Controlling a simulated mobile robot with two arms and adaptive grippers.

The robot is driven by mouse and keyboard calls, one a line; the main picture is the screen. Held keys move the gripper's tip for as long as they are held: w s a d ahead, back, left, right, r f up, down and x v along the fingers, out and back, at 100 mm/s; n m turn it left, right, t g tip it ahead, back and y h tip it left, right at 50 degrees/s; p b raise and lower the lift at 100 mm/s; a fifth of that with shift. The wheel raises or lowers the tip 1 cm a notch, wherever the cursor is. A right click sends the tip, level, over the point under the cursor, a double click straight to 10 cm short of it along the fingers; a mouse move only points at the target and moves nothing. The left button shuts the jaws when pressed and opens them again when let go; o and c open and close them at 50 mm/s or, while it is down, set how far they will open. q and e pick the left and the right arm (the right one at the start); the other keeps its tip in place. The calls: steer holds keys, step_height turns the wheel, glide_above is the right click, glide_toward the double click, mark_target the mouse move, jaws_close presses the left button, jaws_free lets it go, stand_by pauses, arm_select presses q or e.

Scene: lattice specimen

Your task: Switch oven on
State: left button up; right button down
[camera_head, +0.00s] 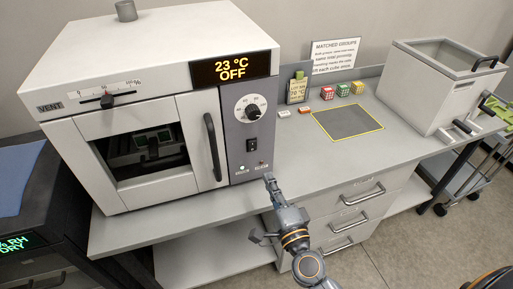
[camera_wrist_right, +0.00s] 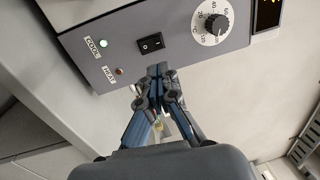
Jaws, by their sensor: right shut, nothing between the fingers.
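The white oven (camera_head: 150,45) stands on the bench at the left, its windowed door closed. Its display (camera_head: 232,69) reads 23 °C OFF. On the grey panel are a temperature dial (camera_head: 253,113) and a black rocker switch (camera_head: 252,145). My right gripper (camera_head: 268,178) is shut and empty, in front of the panel's lower edge. Its fingertips (camera_wrist_right: 158,70) appear just below the switch; contact is unclear. My left gripper is not in view.
Small coloured cubes (camera_head: 343,90) and a dark mat (camera_head: 348,121) with a yellow border lie right of the oven. A lidded grey box (camera_head: 440,85) stands at the far right. Drawer handles (camera_head: 362,194) project below the bench front.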

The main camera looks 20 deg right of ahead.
mark_target(252, 143)
arm_select(q)
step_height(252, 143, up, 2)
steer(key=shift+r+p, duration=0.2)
steer(key=shift+p, duration=0.75)
arm_select(e)
steer(key=w, duration=0.7)
steer(key=w+r, duration=0.1)
steer(key=w, duration=0.2)
steer(key=shift+w+a+r, duration=0.1)
steer(key=shift+w+a, duration=0.1)
steer(key=shift+w, duration=0.1)
steer(key=shift+w+r, duration=0.15)
steer(key=shift+w, duration=0.05)
arm_select(q)
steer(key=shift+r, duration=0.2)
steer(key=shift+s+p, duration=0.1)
steer(key=shift+p, duration=0.2)
arm_select(e)
steer(key=shift+s+a, duration=0.1)
